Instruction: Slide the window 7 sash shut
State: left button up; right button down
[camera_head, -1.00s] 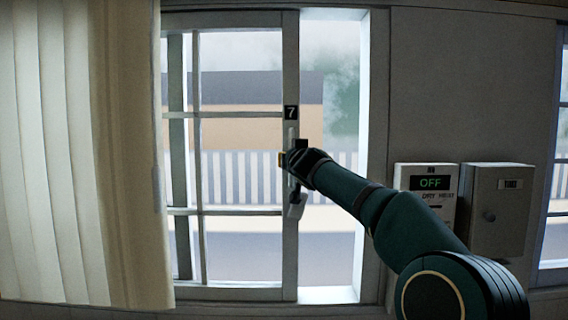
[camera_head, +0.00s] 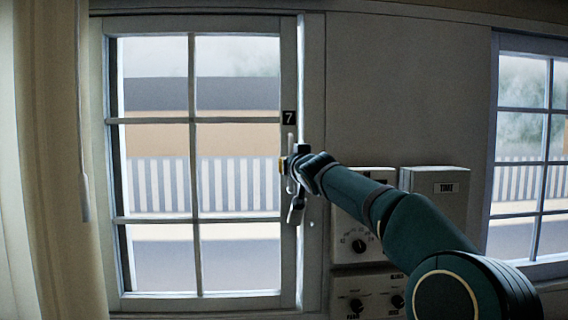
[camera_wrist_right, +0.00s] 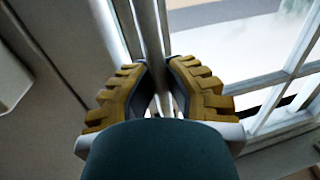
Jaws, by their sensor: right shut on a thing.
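The window 7 sash (camera_head: 195,120) is a pale framed pane with dark-edged bars, and a black "7" plate (camera_head: 289,118) is on its right stile. My right gripper (camera_head: 291,168) is at the vertical pull handle (camera_head: 291,143) on the stile. In the right wrist view, the yellow-padded fingers (camera_wrist_right: 157,78) are shut around the handle bar (camera_wrist_right: 150,30). A small lever (camera_head: 296,210) hangs just below the gripper. My left gripper is out of view.
A beige curtain (camera_head: 45,160) hangs at the left. Wall boxes, one marked "TIME" (camera_head: 447,187), and a lower dial panel (camera_head: 350,290) sit right of the window, partly behind my right arm. Another window (camera_head: 530,150) is at the far right.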

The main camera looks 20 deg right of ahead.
jog(key=shift+s+d+r, duration=0.1)
jog(key=shift+s+d, duration=0.2)
jog(key=shift+d, duration=0.6)
jog(key=c, duration=1.3)
grip_release()
jog(key=o, duration=0.3)
jog(key=shift+d, duration=0.2)
jog(key=shift+a, duration=0.25)
jog(key=shift+s+a, duration=0.2)
jog(key=shift+s, duration=2.8)
jog(key=shift+s+a, duration=0.15)
jog(key=shift+s, duration=2.8)
